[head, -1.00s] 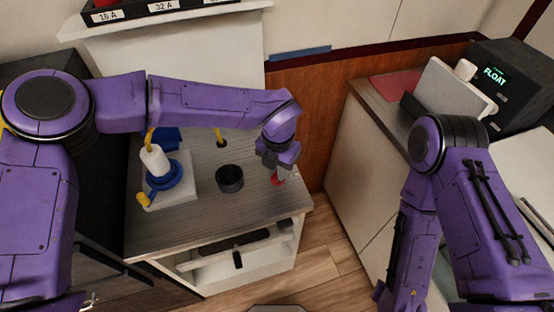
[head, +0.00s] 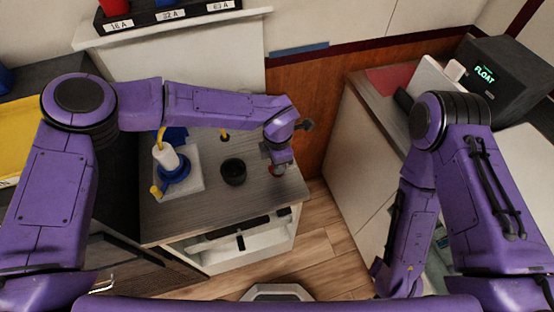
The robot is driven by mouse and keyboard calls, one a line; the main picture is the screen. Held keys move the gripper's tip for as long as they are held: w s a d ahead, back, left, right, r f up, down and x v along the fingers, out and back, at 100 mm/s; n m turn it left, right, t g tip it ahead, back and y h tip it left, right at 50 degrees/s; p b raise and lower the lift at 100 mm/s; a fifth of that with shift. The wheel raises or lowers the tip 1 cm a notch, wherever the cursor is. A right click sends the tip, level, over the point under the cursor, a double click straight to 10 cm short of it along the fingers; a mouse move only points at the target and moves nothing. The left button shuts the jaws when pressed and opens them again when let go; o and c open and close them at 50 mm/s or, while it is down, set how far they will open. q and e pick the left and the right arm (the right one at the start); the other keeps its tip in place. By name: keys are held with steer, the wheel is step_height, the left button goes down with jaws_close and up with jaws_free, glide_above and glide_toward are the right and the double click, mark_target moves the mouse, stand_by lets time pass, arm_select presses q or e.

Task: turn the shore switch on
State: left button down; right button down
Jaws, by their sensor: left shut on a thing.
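My left gripper (head: 278,160) points down over the right end of the grey wood-grain counter (head: 205,210). I cannot tell whether this is the shore switch; no label shows there.
A dark round cup (head: 233,172) stands left of my left gripper. Left of it is a white plate (head: 192,186) with a blue ring and white cylinder. A shelf (head: 180,27) with labelled bins is behind. A black FLOAT device (head: 507,75) stands on the right counter.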

stand_by(0.3)
arm_select(q)
steer(key=c, duration=1.1)
jaws_free()
steer(key=shift+r, duration=0.25)
step_height(320, 180, up, 10)
steer(key=shift+r+b, duration=0.1)
steer(key=shift+b, duration=1.15)
steer(key=shift+r, duration=0.1)
